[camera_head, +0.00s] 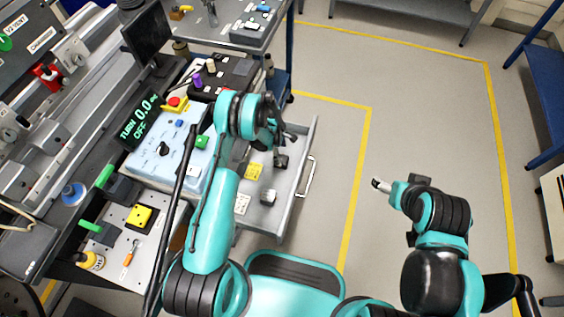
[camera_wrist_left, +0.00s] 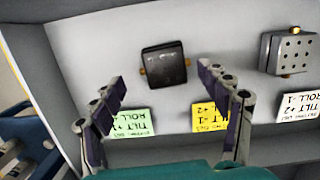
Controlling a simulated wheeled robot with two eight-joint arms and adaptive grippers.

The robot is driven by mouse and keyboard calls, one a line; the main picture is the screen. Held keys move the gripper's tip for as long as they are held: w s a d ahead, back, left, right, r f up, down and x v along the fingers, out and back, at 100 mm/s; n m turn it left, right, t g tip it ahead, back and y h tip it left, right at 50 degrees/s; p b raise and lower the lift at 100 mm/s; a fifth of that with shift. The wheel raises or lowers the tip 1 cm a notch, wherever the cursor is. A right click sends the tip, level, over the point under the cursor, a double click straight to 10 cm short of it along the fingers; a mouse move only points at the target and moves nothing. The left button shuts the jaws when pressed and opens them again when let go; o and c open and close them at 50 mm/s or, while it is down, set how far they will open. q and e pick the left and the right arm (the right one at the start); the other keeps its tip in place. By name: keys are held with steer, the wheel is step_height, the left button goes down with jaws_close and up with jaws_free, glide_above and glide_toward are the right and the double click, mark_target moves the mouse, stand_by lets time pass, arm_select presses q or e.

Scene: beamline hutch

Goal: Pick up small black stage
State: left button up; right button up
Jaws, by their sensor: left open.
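The small black stage (camera_wrist_left: 164,63) is a dark block with brass-coloured knobs at its sides, lying on the light drawer floor. In the head view the stage (camera_head: 281,162) sits in the open drawer, just below my left gripper (camera_head: 286,138). In the left wrist view my left gripper (camera_wrist_left: 162,80) is open and empty. Its fingers point towards the stage, one on each side in the picture, with no visible contact. My right gripper (camera_head: 382,185) is over open floor, away from the drawer; its jaw opening is not clear.
A silver perforated stage (camera_wrist_left: 288,52) is in the same drawer (camera_head: 301,205). Green (camera_wrist_left: 127,122), yellow (camera_wrist_left: 210,117) and white (camera_wrist_left: 297,119) labels lie in front. A control box (camera_head: 165,150) stands left of the drawer.

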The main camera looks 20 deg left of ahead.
arm_select(q)
steer(key=f, duration=0.1)
steer(key=f+b, duration=0.2)
steer(key=f, duration=0.1)
steer(key=shift+s+d, duration=0.2)
steer(key=shift+s, duration=0.15)
steer(key=shift+f, duration=0.45)
steer(key=shift+r, duration=0.1)
steer(key=shift+c, duration=0.6)
steer(key=c, duration=1.4)
steer(key=shift+o, duration=0.2)
steer(key=shift+r, duration=0.1)
